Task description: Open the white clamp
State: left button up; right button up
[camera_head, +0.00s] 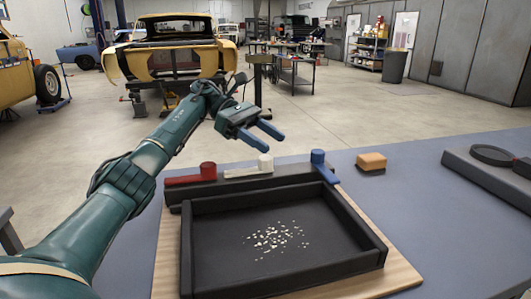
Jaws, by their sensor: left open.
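The white clamp (250,170) sits on the back bar of a dark tray (203,246), between a red clamp (190,177) on its left and a blue clamp (324,167) on its right. Its lever lies along the bar, with an upright round knob at its right end. My left gripper (273,139) is open and empty. It appears above and behind the white clamp, apart from it, with its two fingers pointing right and toward the tray. My right gripper is not in view.
The tray holds scattered pale bits (276,238) and stands on a wooden board (402,275) on the blue-grey table (430,225). An orange block (371,161) lies right of the blue clamp. A dark fixture (492,172) is at the right. Table between them is clear.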

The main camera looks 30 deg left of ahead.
pick_arm(q)
notch_tip(320, 180, up, 5)
jog(key=shift+f+p, duration=0.15)
jog(key=shift+p, duration=0.15)
jog(key=shift+s, duration=0.1)
dwell(0.3)
